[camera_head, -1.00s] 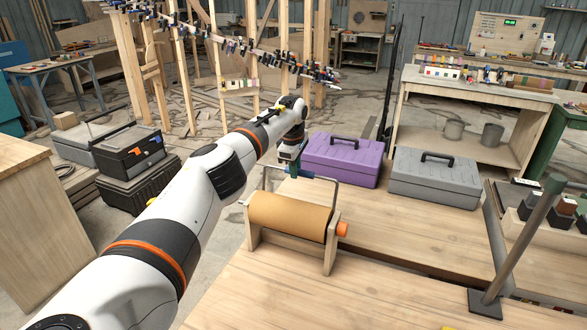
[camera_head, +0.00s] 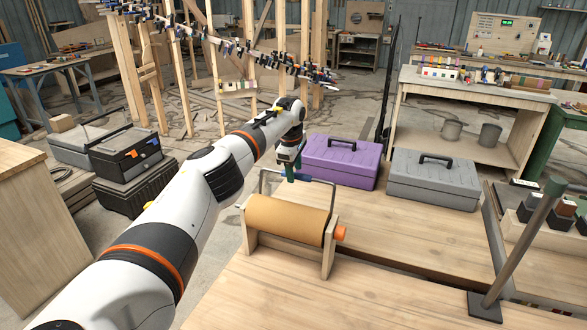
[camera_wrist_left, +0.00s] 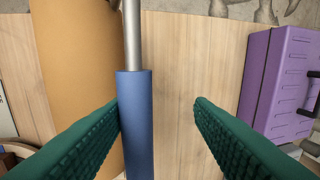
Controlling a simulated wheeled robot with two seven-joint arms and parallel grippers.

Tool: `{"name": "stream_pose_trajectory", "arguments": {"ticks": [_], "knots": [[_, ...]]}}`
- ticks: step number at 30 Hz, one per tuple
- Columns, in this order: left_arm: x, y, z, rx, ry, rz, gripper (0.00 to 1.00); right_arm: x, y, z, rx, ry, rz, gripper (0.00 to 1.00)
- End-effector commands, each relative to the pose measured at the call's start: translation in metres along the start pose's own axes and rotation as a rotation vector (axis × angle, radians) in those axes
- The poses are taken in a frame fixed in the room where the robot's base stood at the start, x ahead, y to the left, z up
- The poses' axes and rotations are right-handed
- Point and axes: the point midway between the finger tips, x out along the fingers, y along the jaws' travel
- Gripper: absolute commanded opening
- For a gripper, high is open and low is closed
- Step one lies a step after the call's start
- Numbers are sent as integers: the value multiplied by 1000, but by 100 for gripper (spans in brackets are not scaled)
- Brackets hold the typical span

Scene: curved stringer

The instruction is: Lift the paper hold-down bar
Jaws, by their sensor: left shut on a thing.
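The paper hold-down bar (camera_head: 322,182) is a thin metal frame with a blue grip, standing raised above the roll of brown paper (camera_head: 286,220). The roll lies in a wooden stand (camera_head: 330,256) on the workbench. My left gripper (camera_head: 290,177) reaches down onto the bar and is shut on its blue grip. In the left wrist view the blue grip (camera_wrist_left: 135,140) lies against the left green finger, and the right finger appears apart from it. The metal rod and the paper roll show above and left of it there. My right gripper is out of view.
A purple toolbox (camera_head: 342,160) and a grey toolbox (camera_head: 432,180) stand behind the stand. A metal post on a black base (camera_head: 484,306) stands at the right.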

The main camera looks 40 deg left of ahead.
Motion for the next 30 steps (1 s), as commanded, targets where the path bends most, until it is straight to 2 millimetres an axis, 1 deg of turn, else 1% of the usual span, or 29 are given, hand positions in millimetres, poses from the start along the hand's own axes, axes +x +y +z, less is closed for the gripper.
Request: {"name": "stream_pose_trajectory", "arguments": {"ticks": [5, 12, 15, 18, 21, 24, 30], "knots": [[-22, -3, -1, 3, 4, -16, 41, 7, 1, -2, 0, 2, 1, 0], [-75, -1, -1, 1, 4, -16, 41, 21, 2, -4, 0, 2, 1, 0], [-94, 0, 0, 1, 3, -13, 41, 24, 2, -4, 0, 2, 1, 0], [-108, 1, 0, 0, 2, -11, 41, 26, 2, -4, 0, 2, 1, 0], [-118, 2, 0, 0, 1, -8, 41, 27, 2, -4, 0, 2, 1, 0], [-122, 2, 0, 0, 1, -7, 41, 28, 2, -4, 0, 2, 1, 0], [-124, 2, 0, 0, 0, -6, 41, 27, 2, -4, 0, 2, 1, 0]]}}
